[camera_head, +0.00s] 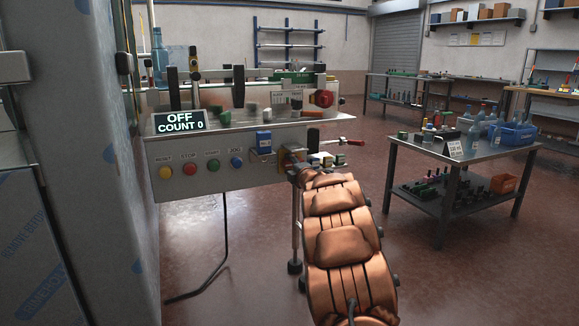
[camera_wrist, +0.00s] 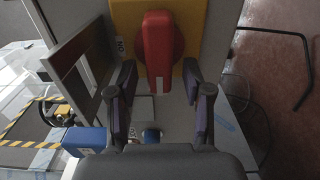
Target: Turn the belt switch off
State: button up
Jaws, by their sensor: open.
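A red switch handle (camera_wrist: 158,45) on a yellow plate (camera_wrist: 190,18) shows in the wrist view, pointing toward my gripper. My gripper (camera_wrist: 159,80) is open, with one dark finger on each side of the handle's near end. I cannot tell whether either finger touches it. A small label (camera_wrist: 120,45) beside the plate is too small to read surely. In the head view my gripper (camera_head: 290,158) is at the right end of the grey control panel (camera_head: 220,185), and my arm hides much of that spot. The display (camera_head: 180,121) reads "OFF COUNT 0".
The panel carries yellow, red, green and blue buttons (camera_head: 237,162) and a blue box (camera_head: 264,140). A red knob (camera_head: 322,98) is above. A metal cabinet (camera_head: 85,160) stands close on the left. A table (camera_head: 440,165) with bottles stands right, with open floor before it.

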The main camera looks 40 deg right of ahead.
jog(key=v, duration=1.1)
jog(key=shift+s, duration=0.35)
jog(key=shift+a, duration=0.15)
